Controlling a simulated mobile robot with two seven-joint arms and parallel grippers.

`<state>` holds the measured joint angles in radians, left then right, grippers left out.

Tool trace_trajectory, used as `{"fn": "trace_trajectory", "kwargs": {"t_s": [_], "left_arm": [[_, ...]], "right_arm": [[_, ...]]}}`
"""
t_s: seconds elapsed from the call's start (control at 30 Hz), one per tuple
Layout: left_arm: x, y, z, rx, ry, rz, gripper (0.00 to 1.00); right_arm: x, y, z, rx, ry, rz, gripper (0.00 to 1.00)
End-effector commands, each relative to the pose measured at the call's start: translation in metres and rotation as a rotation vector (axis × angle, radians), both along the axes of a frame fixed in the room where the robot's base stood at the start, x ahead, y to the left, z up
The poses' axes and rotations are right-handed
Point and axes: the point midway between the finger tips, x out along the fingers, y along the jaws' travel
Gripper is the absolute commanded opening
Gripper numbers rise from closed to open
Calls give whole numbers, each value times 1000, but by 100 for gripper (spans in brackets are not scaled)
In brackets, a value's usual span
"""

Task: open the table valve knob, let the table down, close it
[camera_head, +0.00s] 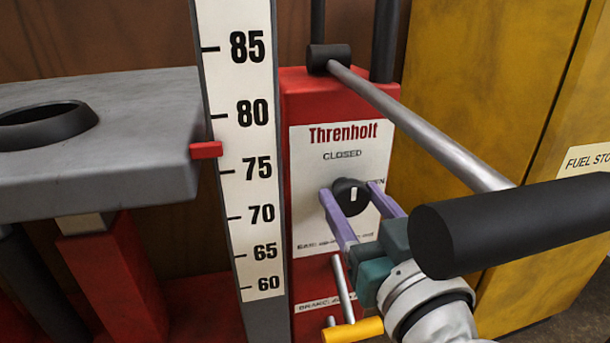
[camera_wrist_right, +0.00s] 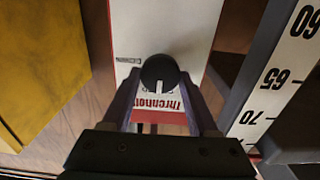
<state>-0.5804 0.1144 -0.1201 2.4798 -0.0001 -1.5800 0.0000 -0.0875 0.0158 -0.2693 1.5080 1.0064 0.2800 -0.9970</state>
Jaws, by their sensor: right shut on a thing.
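The black valve knob (camera_head: 345,188) with a white mark sits on the white Threnholt panel (camera_head: 305,220); it also shows in the right wrist view (camera_wrist_right: 158,70). The mark points roughly up towards CLOSED; the OPEN label is partly hidden at the right. My right gripper (camera_head: 350,193) has its purple fingers on both sides of the knob and is shut on it. The grey lift table (camera_head: 150,115) is at left, with its red pointer (camera_head: 206,150) between 75 and 80 on the white scale (camera_head: 235,75). My left gripper is not in view.
A steel bar (camera_head: 430,130) with a black grip (camera_head: 530,225) runs across the front right, above my right wrist. A yellow handle (camera_head: 353,331) and the BRAKE label (camera_head: 325,303) are below the panel. A yellow cabinet (camera_head: 480,70) stands behind at right.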

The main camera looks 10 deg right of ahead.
Motion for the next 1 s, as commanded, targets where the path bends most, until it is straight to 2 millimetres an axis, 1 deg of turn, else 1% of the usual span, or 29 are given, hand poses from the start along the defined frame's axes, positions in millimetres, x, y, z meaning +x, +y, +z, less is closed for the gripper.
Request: {"fn": "trace_trajectory", "kwargs": {"t_s": [0.03, 0.13, 0.17, 0.37, 0.57, 0.77, 1.0], "left_arm": [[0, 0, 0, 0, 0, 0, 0], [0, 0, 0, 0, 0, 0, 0], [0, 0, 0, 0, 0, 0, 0], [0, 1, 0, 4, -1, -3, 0], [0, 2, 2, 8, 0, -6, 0], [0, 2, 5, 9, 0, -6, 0], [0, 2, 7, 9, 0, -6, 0]], "right_arm": [[0, 0, 0, 0, 0, -1, 17], [0, 0, 0, 0, 0, -1, 6], [0, 0, 0, 0, 0, -1, 4], [0, -1, 0, 13, 0, -1, 4], [0, -1, 1, 88, 2, -1, 4], [0, -1, 1, 234, 7, 0, 4], [0, -2, 0, 459, 15, 1, 4]]}}
